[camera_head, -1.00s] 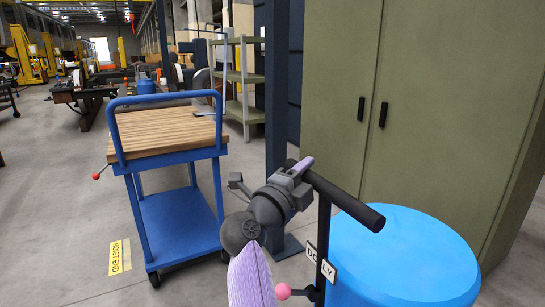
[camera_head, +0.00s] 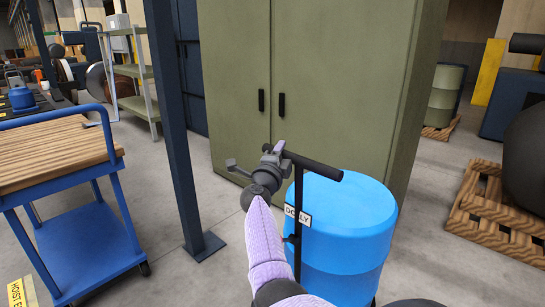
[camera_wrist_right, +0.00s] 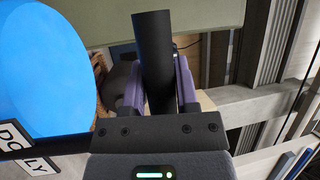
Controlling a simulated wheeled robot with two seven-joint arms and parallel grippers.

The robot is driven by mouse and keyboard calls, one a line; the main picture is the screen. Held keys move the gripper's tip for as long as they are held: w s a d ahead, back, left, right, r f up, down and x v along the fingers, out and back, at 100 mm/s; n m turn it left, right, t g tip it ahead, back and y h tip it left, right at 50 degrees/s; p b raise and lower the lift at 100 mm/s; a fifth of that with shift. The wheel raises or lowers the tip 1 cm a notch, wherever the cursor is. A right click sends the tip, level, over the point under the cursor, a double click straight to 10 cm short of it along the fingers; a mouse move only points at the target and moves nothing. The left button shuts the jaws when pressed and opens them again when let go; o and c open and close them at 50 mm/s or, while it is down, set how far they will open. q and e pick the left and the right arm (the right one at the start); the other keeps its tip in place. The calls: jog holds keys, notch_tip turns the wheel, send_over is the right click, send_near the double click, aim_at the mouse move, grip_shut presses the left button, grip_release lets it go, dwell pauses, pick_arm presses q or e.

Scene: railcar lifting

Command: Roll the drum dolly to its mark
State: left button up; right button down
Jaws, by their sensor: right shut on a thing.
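The drum dolly carries a blue drum (camera_head: 345,240) and has a black post with a DOLLY sign (camera_head: 298,215) and a black crossbar handle (camera_head: 318,168). My right gripper (camera_head: 277,152) is shut on the left end of that handle. In the right wrist view, the handle (camera_wrist_right: 153,45) stands between the two fingers of my right gripper (camera_wrist_right: 158,85), and the drum (camera_wrist_right: 45,65) is at the left. The dolly's base and wheels are mostly hidden by my arm and the frame edge. I cannot pick out the dolly's mark. My left gripper is not in view.
A green cabinet (camera_head: 330,70) stands close behind the drum. A dark blue column (camera_head: 172,120) and a blue cart with wooden top (camera_head: 85,245) are at the left, by a yellow floor label (camera_head: 22,292). Wooden pallets (camera_head: 490,215) lie at the right. Some floor between is clear.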

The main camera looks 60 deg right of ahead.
jog(key=shift+d, duration=0.15)
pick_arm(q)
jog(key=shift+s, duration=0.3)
pick_arm(e)
jog(key=shift+r, duration=0.1)
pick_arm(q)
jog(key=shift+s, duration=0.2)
pick_arm(e)
jog(key=c, duration=0.8)
grip_release()
jog(key=o, duration=0.4)
jog(key=shift+s+d, duration=0.1)
jog(key=shift+d, duration=0.15)
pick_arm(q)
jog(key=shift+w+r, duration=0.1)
pick_arm(e)
jog(key=shift+o, duration=0.2)
jog(key=shift+a, duration=0.1)
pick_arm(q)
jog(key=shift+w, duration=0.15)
